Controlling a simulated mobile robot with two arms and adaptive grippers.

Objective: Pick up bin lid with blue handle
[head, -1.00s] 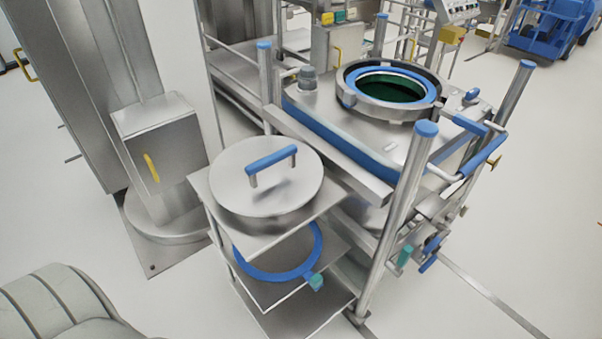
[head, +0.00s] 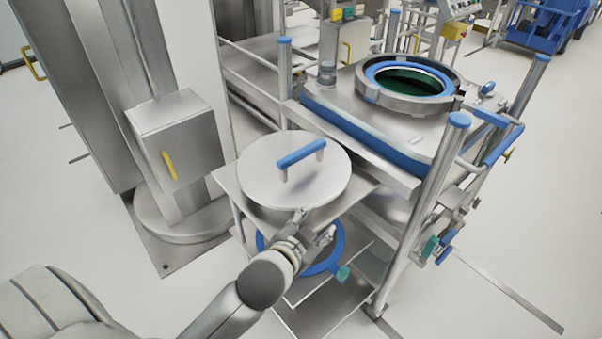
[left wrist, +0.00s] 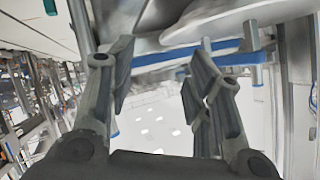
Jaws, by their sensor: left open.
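The round steel bin lid (head: 260,180) lies flat on the top shelf of a small steel stand in the head view. Its blue handle (head: 302,153) stands up on two short posts. My left gripper (head: 316,226) is at the front edge of that shelf, on the near side of the lid and apart from the handle. In the left wrist view its two fingers (left wrist: 160,78) are spread with nothing between them. A blue bar (left wrist: 190,53) crosses beyond the fingers there; I cannot tell whether it is the handle. My right gripper is not in view.
The open bin (head: 400,115) with a blue-lined round mouth is right of the lid, among steel posts (head: 430,200) with blue caps. A blue ring (head: 335,245) lies on the shelf below. A steel cabinet with a yellow handle (head: 168,165) stands at left.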

